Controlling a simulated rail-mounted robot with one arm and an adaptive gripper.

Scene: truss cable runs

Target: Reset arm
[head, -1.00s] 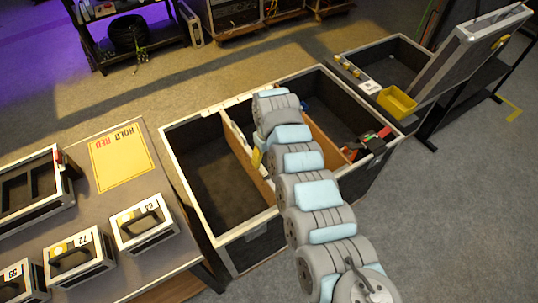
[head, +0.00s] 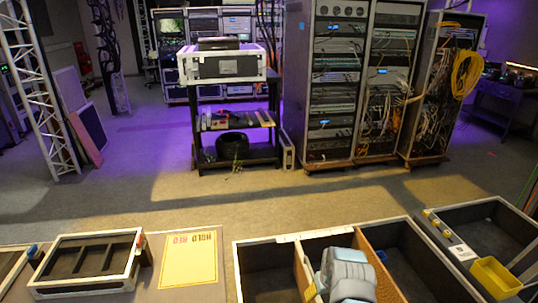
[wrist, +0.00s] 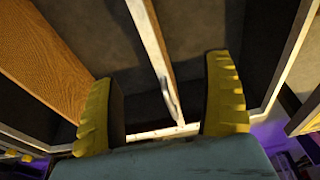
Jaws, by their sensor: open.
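My gripper (wrist: 163,72) is open in the wrist view. Its two yellow ridged fingers are well apart with nothing between them. A pale rim bar (wrist: 152,45) of a case runs between and beyond the fingers; I cannot tell how far below it is. A wooden divider (wrist: 45,60) lies to the left. In the head view, part of my grey and light-blue arm shows at the bottom, over the divided open case (head: 268,258) and beside its wooden divider (head: 303,268). The fingers are not clear there.
A table at the lower left holds a yellow sheet (head: 189,262) and a framed tray (head: 88,262). A yellow bin (head: 495,277) sits at the lower right. Equipment racks (head: 335,90) and a black shelf cart (head: 235,120) stand behind. The floor between is clear.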

